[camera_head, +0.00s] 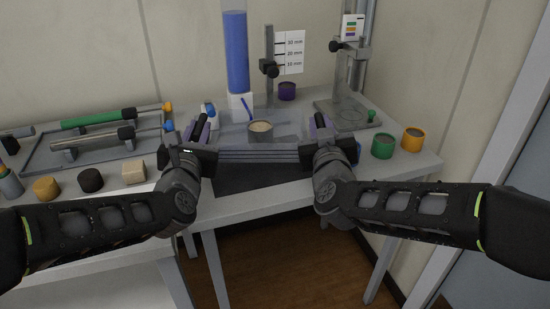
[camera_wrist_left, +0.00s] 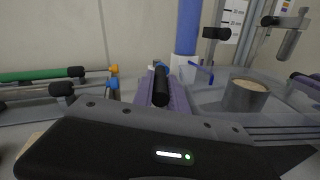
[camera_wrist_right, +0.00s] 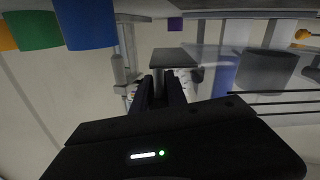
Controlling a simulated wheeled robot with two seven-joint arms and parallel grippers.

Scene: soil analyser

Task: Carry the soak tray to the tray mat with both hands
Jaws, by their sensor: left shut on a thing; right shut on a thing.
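The soak tray (camera_head: 258,154), a greyish, partly see-through tray with a ridged front wall, is held between my two grippers. A grey can with pale contents (camera_head: 261,130) stands in it; the can also shows in the left wrist view (camera_wrist_left: 246,96) and the right wrist view (camera_wrist_right: 268,68). My left gripper (camera_head: 200,132) is shut at the tray's left end, by a black bar handle (camera_wrist_left: 161,88). My right gripper (camera_head: 322,128) is shut at its right end. The dark tray mat (camera_head: 262,177) shows below and in front of the tray; I cannot tell whether they touch.
A blue column (camera_head: 236,52) and a post with a depth card (camera_head: 290,52) stand behind the tray. Green (camera_head: 383,146) and orange (camera_head: 413,139) pots are right of my right gripper. A rack with rods (camera_head: 95,140) and several pots lie left.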

